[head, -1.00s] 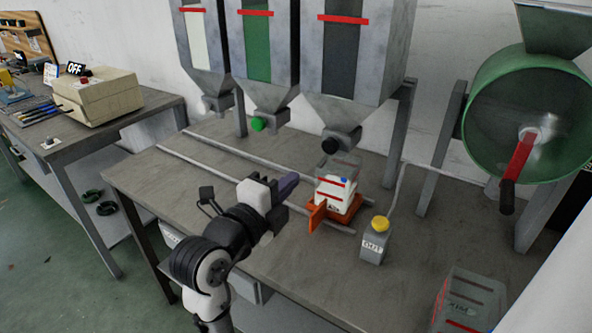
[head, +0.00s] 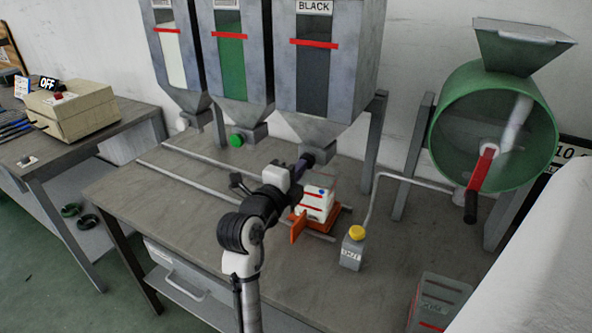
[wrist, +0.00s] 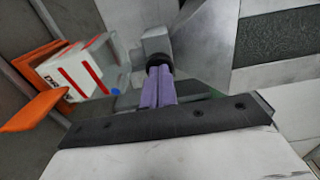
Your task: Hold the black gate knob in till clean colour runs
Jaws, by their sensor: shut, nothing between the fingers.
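The black gate knob (head: 308,158) sits at the foot of the hopper labelled BLACK (head: 326,120), mostly covered by my gripper in the head view. My gripper (head: 301,164) is shut and empty, with its purple fingers pointing at the knob. In the wrist view the fingertips (wrist: 160,70) meet the face of the black knob (wrist: 158,58) and seem to touch it. How far in the knob is cannot be told. A white box with red lines (head: 315,204) stands on an orange carriage (head: 298,226) below the hopper. No running colour is visible.
The hopper with green fill (head: 231,65) and its green knob (head: 236,141) stand to the left. A yellow-capped bottle (head: 351,251) and a green drum (head: 440,120) with a red crank (head: 480,172) are to the right.

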